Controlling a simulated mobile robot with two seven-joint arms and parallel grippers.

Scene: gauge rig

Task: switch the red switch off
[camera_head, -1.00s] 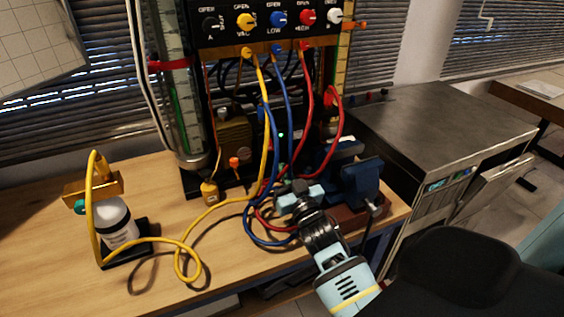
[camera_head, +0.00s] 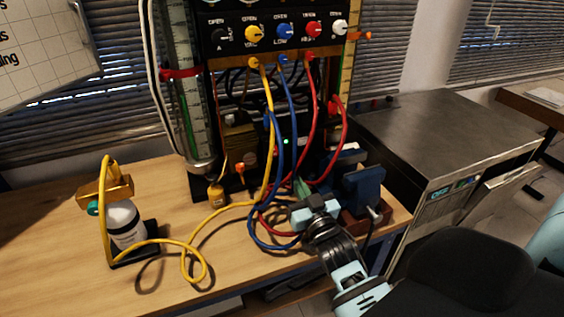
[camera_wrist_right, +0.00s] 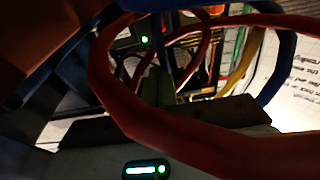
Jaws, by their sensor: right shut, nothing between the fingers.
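I cannot make out a red switch for certain in either view. A dark box (camera_head: 279,128) with a small green light stands low inside the rig, behind the hoses. The green light (camera_wrist_right: 144,40) also shows in the right wrist view, past a red hose. My right gripper (camera_head: 302,186) is shut and empty. It is low in front of the rig, among the red and blue hoses, pointing toward the back. In the right wrist view its fingers (camera_wrist_right: 154,86) are dark, behind a looping red hose. My left gripper is not in view.
Red (camera_head: 318,100), blue (camera_head: 295,105) and yellow (camera_head: 266,105) hoses hang from the knob panel (camera_head: 228,38). A blue vise (camera_head: 364,188) stands close right of my gripper. A white bottle (camera_head: 124,224) stands at left. The table's (camera_head: 60,225) front left is clear.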

